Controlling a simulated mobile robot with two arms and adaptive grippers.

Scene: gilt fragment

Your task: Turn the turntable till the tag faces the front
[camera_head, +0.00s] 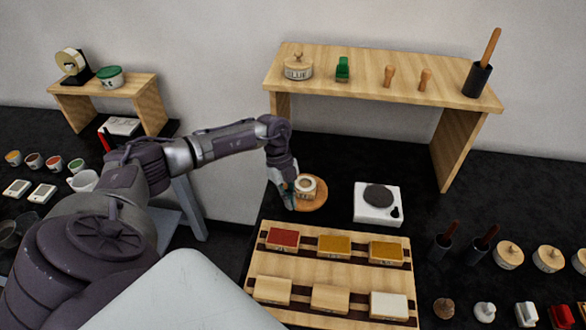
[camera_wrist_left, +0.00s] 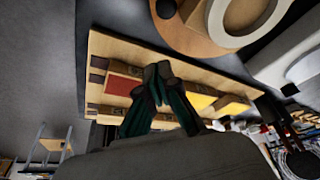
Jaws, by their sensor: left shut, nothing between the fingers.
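I cannot make out a tag. My left gripper (camera_head: 287,203) is at the disc's left edge; its fingers (camera_wrist_left: 158,72) are shut and empty. Contact is unclear. My right gripper is out of view.
A slatted wooden rack (camera_head: 328,267) with coloured blocks lies just in front of the turntable. A white device with a dark round plate (camera_head: 378,203) stands to its right. A wooden shelf (camera_head: 385,83) rises behind. Bare black counter lies between turntable and device.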

